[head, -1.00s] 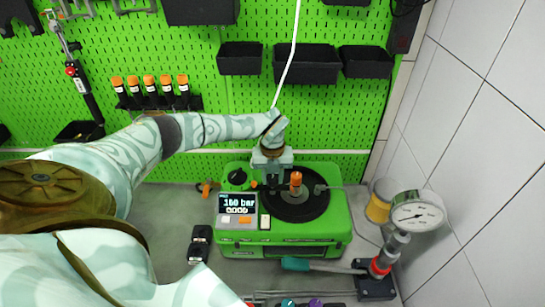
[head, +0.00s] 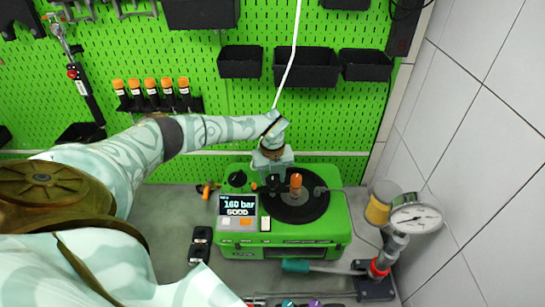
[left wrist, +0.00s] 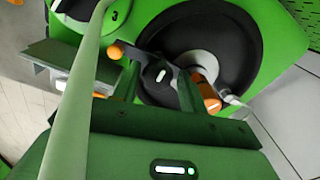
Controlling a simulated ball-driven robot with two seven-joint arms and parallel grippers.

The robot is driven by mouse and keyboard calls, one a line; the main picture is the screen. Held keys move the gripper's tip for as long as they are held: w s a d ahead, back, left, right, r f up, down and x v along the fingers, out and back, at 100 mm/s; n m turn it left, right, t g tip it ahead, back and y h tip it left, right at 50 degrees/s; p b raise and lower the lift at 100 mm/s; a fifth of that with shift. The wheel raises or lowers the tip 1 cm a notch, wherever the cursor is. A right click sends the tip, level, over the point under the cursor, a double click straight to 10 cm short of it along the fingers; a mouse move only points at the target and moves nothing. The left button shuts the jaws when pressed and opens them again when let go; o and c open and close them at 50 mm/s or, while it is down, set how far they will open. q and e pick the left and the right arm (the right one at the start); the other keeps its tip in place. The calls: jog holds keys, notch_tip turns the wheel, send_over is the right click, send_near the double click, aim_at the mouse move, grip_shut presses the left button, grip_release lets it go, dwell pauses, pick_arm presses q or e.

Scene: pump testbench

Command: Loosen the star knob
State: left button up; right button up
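My left gripper (head: 273,182) points down at the green test bench (head: 240,243), beside its black round plate (head: 297,213). In the left wrist view, its two dark fingers (left wrist: 158,85) stand either side of a small black knob-like part (left wrist: 155,72), which looks like the star knob. I cannot tell whether the fingers press on it. The gripper mostly hides this part in the head view. An orange-tipped lever (left wrist: 116,50) lies beside it. An orange-topped fitting (head: 296,180) stands on the plate. My right gripper is not in view.
The bench display (head: 238,205) reads 160 bar GOOD. A black dial knob (head: 237,179) sits above it. A pressure gauge (head: 415,218) and a green-handled lever (head: 297,265) stand to the right and front. Orange-capped bottles (head: 150,95) hang on the green pegboard.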

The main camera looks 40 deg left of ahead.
aim_at(273, 179)
pick_arm(q)
jog(key=shift+o, duration=0.6)
jog(key=shift+f, duration=0.1)
notch_tip(273, 179, up, 12)
jog(key=b, duration=0.2)
jog(key=shift+s+d, duration=0.1)
